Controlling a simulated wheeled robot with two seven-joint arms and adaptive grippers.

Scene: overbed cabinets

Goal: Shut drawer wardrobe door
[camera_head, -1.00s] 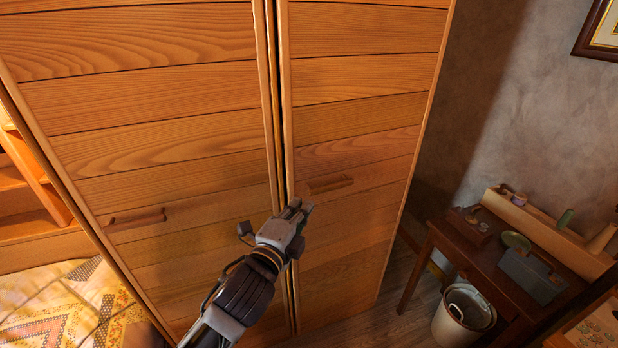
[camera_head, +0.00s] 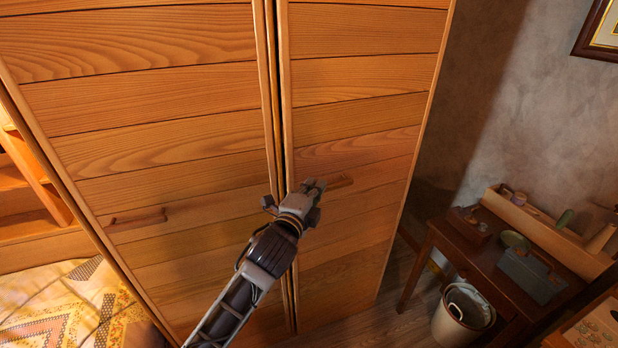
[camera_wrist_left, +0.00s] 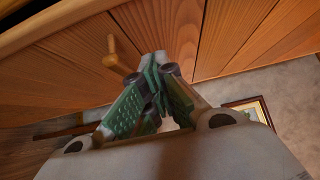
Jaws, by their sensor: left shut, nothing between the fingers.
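The wooden wardrobe has a left door (camera_head: 170,160) and a right door (camera_head: 350,120), with a narrow dark gap between them. The left door's handle (camera_head: 138,218) is at its left side. The right door's handle (camera_head: 340,183) is near the gap, partly hidden behind my left gripper (camera_head: 314,187). The gripper is shut and empty, in front of the right door beside that handle. In the left wrist view its fingers (camera_wrist_left: 158,65) meet close to the wood, with a wooden handle (camera_wrist_left: 122,50) to their left. Whether they touch the door I cannot tell. My right gripper is not in view.
A dark wooden table (camera_head: 480,250) with small items stands right of the wardrobe, with a bucket (camera_head: 462,315) on the floor beside it. A bed with a patterned cover (camera_head: 70,310) is at lower left. A picture frame (camera_head: 602,35) hangs at upper right.

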